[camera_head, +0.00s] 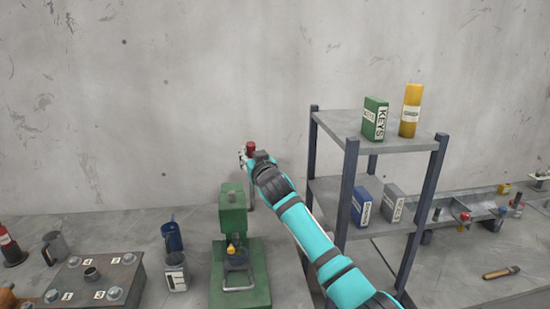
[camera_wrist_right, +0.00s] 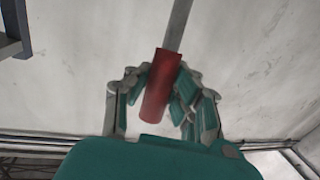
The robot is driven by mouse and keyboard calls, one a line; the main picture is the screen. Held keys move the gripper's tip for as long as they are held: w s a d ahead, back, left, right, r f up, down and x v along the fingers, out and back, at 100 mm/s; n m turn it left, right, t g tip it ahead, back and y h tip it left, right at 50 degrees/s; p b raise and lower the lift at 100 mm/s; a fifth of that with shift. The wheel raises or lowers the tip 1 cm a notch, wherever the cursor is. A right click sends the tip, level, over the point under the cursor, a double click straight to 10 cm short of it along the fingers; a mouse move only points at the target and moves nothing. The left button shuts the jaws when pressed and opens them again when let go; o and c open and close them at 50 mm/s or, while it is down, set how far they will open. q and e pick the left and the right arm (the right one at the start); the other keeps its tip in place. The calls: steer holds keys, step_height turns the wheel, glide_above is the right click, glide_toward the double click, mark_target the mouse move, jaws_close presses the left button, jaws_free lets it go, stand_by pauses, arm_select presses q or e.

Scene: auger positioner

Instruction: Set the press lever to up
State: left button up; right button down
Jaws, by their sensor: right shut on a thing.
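The green press (camera_head: 233,225) stands on the bench at the lower middle of the head view. Its lever runs upward beside the press column, with a red handle (camera_head: 251,146) at its top end, against the wall. My right gripper (camera_head: 246,157) is at that handle, and my arm hides part of the lever. In the right wrist view the red handle (camera_wrist_right: 161,85) sits between the fingers of my right gripper (camera_wrist_right: 160,95), which is shut on it. The grey lever bar (camera_wrist_right: 178,25) extends from the handle. My left gripper is not in view.
A grey shelf (camera_head: 397,138) with blue posts stands right of the press, close to my right arm. A blue mug (camera_head: 172,237) and a labelled grey mug (camera_head: 176,271) stand left of the press. A bolted metal block (camera_head: 122,270) lies farther left.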

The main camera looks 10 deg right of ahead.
steer(key=shift+w+r+g, duration=0.2)
steer(key=shift+w+g, duration=0.05)
steer(key=shift+w, duration=0.35)
steer(key=shift+w+r+g, duration=0.2)
steer(key=shift+w+g, duration=0.05)
steer(key=shift+w, duration=0.45)
steer(key=c, duration=1.4)
jaws_free()
steer(key=shift+c, duration=0.2)
steer(key=o, duration=0.4)
steer(key=shift+w+d, duration=0.1)
steer(key=shift+c, duration=0.2)
steer(key=shift+f, duration=0.1)
steer(key=shift+s, duration=0.45)
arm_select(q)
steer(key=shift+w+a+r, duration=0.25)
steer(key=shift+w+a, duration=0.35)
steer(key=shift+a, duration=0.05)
arm_select(e)
steer(key=v, duration=1.1)
